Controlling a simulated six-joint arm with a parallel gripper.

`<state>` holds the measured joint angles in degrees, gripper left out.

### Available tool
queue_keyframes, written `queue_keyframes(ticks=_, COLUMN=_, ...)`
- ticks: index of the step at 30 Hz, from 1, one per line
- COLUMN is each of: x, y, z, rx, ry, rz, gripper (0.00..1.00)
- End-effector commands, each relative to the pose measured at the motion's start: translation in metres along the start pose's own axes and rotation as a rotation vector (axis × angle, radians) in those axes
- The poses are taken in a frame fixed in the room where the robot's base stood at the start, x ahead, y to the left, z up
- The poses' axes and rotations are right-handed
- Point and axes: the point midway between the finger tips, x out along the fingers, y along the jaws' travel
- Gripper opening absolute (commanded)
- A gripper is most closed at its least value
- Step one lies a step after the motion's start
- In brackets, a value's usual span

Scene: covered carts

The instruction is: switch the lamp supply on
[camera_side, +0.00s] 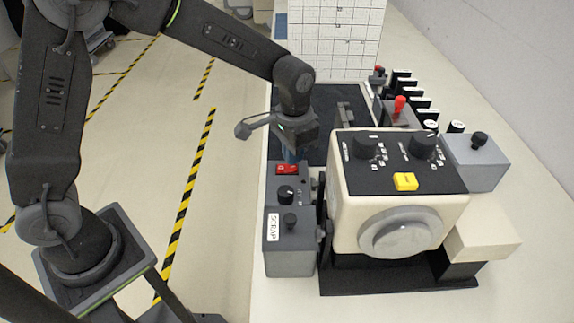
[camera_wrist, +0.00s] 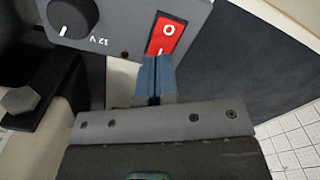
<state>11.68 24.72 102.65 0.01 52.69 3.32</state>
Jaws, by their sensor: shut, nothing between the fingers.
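The lamp supply is a grey box (camera_side: 302,187) with a red rocker switch (camera_side: 287,169) and a black knob on its top face. In the wrist view the red switch (camera_wrist: 167,34) shows a white O at its far end and part of a white I mark near my fingertips. My gripper (camera_side: 291,153) is shut and empty, its blue fingers pointing down at the switch. In the wrist view the fingertips (camera_wrist: 154,62) overlap the I end of the switch. I cannot tell whether they touch it, nor which end of the rocker is down.
The knob (camera_wrist: 72,17) is marked 12 V. A grey box labelled SCRAP (camera_side: 290,245) stands in front of the supply. A cream machine (camera_side: 400,205) with knobs and a yellow button stands close on the right. A dark mat (camera_side: 300,125) lies behind.

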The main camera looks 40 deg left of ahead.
Motion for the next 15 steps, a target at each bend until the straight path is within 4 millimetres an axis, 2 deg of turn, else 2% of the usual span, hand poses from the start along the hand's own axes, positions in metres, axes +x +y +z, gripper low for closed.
queue_keyframes(ticks=15, x=-0.041, y=0.000, z=0.000, rx=0.000, ry=0.003, rz=0.000, gripper=0.00)
